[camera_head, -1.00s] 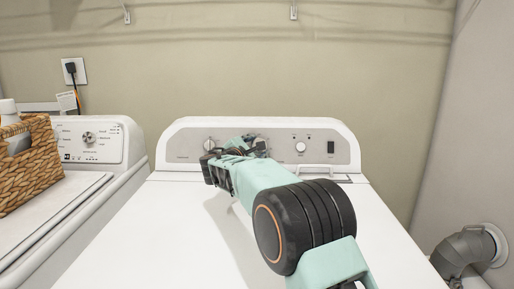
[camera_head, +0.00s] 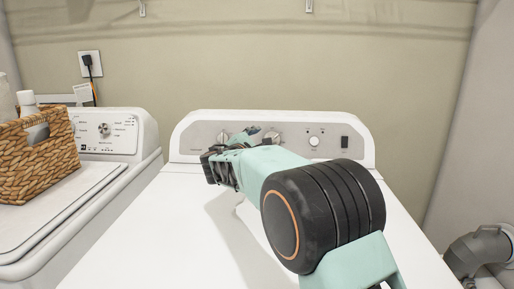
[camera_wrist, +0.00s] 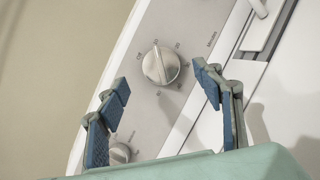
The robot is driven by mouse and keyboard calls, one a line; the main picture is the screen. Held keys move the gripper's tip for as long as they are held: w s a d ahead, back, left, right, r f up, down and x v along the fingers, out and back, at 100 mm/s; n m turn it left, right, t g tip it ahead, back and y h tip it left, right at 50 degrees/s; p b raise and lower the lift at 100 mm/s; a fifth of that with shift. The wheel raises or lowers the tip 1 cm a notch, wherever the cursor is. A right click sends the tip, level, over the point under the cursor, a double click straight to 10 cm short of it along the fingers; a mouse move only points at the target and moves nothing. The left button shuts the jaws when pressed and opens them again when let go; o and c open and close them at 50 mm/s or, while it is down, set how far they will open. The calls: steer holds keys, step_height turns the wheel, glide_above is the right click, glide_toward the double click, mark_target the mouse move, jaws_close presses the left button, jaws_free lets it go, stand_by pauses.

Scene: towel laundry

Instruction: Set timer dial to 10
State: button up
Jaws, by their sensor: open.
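The timer dial (camera_wrist: 160,65) is a round silver knob with a raised grip bar and printed marks around it, on the grey panel. In the wrist view it sits between and beyond the tips of my gripper (camera_wrist: 163,82). The two blue-padded fingers are spread, with visible gaps to the dial and nothing held. In the head view my gripper (camera_head: 247,138) is at the panel, partly covering the dial (camera_head: 273,138).
A smaller knob (camera_wrist: 120,152) lies near the left finger in the wrist view. A white knob (camera_head: 314,142) and a dark switch (camera_head: 345,142) are farther right. The white machine top (camera_head: 150,235) is clear. A wicker basket (camera_head: 38,160) stands on the left machine.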

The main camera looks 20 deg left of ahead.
steer(key=s, duration=0.7)
steer(key=shift+a+r, duration=0.3)
steer(key=shift+r, duration=0.15)
